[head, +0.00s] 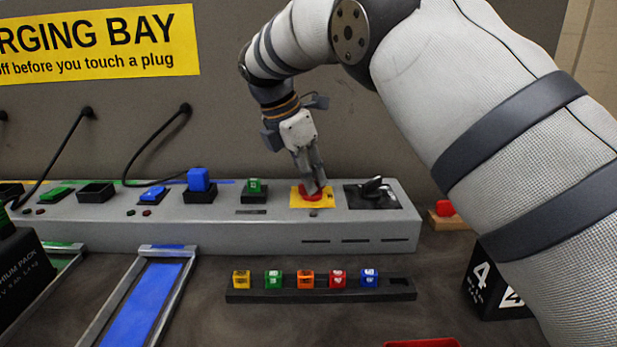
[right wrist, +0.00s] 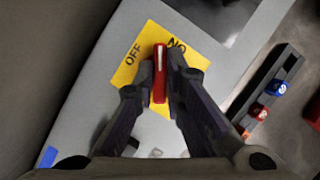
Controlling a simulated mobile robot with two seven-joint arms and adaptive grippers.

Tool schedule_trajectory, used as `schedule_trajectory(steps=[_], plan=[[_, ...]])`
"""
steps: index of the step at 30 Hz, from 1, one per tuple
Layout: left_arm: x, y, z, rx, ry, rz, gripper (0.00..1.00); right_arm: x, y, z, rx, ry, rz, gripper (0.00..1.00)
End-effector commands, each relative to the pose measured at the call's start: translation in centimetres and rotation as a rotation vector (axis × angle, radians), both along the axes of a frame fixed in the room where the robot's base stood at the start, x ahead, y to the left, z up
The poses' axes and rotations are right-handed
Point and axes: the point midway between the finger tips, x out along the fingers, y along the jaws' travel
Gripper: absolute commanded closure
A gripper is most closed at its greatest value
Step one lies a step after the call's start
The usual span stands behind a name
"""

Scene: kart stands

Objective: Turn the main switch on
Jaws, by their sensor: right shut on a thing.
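The main switch is a red handle (head: 312,191) on a yellow plate (head: 299,199) on top of the long grey charging console (head: 270,232). In the right wrist view the red handle (right wrist: 160,74) has a white line along it and stands between the words OFF and ON on the yellow plate (right wrist: 140,44). My right gripper (head: 316,184) reaches down onto the handle. In the right wrist view its two fingers (right wrist: 161,85) are shut on the handle, one on each side. The handle's lower part is hidden by the fingers. My left gripper is not in view.
A black lever unit (head: 372,194) sits right of the plate, and a green plug block (head: 254,186) left of it. A black rack (head: 320,294) with several coloured cubes lies in front. A blue-floored tray (head: 144,300) is front left. A black box marked 4 (head: 490,290) stands at right.

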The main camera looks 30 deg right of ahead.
Motion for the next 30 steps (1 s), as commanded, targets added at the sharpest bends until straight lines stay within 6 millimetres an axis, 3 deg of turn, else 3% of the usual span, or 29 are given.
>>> schedule_trajectory(steps=[15, 30], plan=[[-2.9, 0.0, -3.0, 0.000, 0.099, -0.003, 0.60, 0.4, 0.0, -0.6, -0.002, 0.005, -0.432, 1.00], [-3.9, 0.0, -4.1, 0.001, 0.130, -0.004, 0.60, 0.3, -0.1, -0.2, -0.001, 0.003, -0.592, 1.00]])
